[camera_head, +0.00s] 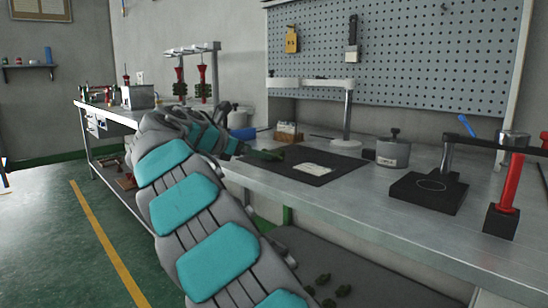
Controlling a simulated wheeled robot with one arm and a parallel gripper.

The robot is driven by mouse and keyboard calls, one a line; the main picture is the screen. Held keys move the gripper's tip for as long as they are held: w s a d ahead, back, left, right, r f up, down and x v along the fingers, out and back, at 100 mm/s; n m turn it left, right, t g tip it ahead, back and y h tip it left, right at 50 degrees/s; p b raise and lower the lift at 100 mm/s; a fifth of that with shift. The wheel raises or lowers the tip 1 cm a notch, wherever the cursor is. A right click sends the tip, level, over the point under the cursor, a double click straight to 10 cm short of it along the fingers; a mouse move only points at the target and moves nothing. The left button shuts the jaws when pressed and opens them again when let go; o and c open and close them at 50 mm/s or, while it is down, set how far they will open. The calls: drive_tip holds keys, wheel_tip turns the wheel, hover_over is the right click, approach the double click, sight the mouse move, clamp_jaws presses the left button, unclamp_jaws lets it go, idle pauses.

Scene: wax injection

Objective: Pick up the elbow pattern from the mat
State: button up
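A dark mat (336,175) lies on the metal workbench. A dark green piece (266,155), which looks like the elbow pattern, is at the mat's left end. My gripper (246,151) is small and partly hidden by my arm. It is just left of the green piece, at about the same height. I cannot tell whether they touch, or whether the fingers are open or shut.
A white card (314,169) lies on the mat. A lamp on a post (347,115), a lidded grey pot (393,151) and a black press base (428,192) stand around it. A pegboard (400,55) is behind. Several small green parts (325,290) lie below the bench.

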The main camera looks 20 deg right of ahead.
sight(263, 162)
drive_tip(key=x, duration=0.4)
drive_tip(key=shift+f+b, duration=0.1)
drive_tip(key=shift+b, duration=0.3)
drive_tip(key=shift+w+d, duration=0.1)
drive_tip(key=shift+d, duration=0.1)
drive_tip(key=shift+c, duration=0.3)
drive_tip(key=c, duration=1.4)
